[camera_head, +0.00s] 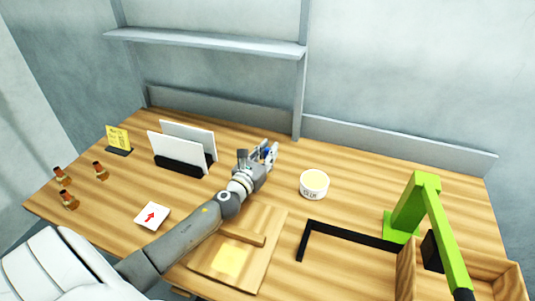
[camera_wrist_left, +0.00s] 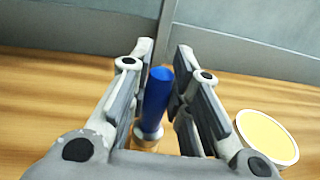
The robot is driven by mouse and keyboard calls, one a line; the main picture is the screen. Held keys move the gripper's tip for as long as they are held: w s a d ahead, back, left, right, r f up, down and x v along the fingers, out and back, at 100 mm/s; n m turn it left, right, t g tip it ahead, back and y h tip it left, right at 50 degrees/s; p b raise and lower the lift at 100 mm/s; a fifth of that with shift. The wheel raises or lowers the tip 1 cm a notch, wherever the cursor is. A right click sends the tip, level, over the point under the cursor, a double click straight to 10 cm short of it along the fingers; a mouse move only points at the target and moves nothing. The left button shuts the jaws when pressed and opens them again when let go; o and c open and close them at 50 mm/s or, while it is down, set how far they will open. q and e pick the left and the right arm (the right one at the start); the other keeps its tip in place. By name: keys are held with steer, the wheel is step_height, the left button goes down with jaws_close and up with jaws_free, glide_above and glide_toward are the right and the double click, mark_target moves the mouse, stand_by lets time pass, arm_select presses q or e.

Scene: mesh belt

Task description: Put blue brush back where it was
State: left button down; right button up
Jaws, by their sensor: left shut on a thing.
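My left gripper (camera_head: 262,154) is above the middle of the table, left of the white tub, and is shut on the blue brush (camera_head: 267,152). In the left wrist view the brush's blue handle (camera_wrist_left: 155,95) stands up, slightly tilted, between the fingers of the gripper (camera_wrist_left: 163,50). A metal band shows at its lower end; the bristles are hidden. The white tub (camera_head: 314,191) with pale yellow contents stands to the right of the gripper, and it also shows in the left wrist view (camera_wrist_left: 268,138). My right gripper is not in view.
A wooden board (camera_head: 268,225) lies under my left forearm. A black corner bar (camera_head: 345,233), green stand (camera_head: 407,208) and wooden box (camera_head: 490,265) are at right. White panels (camera_head: 175,154), a card (camera_head: 152,215) and several small bottles (camera_head: 69,200) are at left. The table's back middle is clear.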

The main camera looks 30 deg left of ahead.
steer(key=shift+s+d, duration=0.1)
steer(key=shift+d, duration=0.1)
arm_select(q)
steer(key=shift+f, duration=0.2)
steer(key=c, duration=1.3)
jaws_free()
steer(key=shift+c, duration=0.2)
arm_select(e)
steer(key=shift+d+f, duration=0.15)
arm_select(q)
steer(key=shift+r, duration=0.15)
steer(key=shift+s, duration=0.15)
steer(key=s, duration=0.3)
steer(key=s+b, duration=0.1)
steer(key=s, duration=0.2)
steer(key=s+d+b, duration=0.1)
steer(key=s, duration=0.3)
steer(key=shift+s+d+r, duration=0.1)
steer(key=shift+s, duration=0.75)
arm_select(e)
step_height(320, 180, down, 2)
